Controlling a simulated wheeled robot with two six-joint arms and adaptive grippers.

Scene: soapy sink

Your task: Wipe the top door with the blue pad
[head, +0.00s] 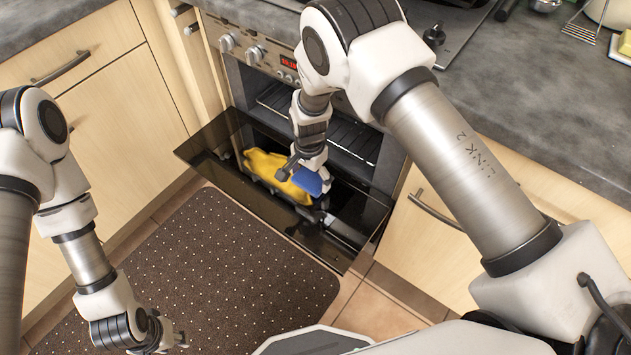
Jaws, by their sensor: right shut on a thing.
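The blue pad (309,181) is in my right gripper (306,177), which is shut on it. The gripper points down over the opened dark glass oven door (232,160), the only opened door I see. I cannot tell whether the pad touches the glass. My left gripper (172,341) is at the lower left, over the mat and away from the oven. Its fingers are small and seen edge-on, so its opening is unclear.
The oven (345,135) has wire racks inside and knobs with a red display above. Wooden cabinets flank it, with a handle (436,211) on the right one. A grey worktop (525,85) runs above. A dark dotted mat (215,275) covers the floor in front.

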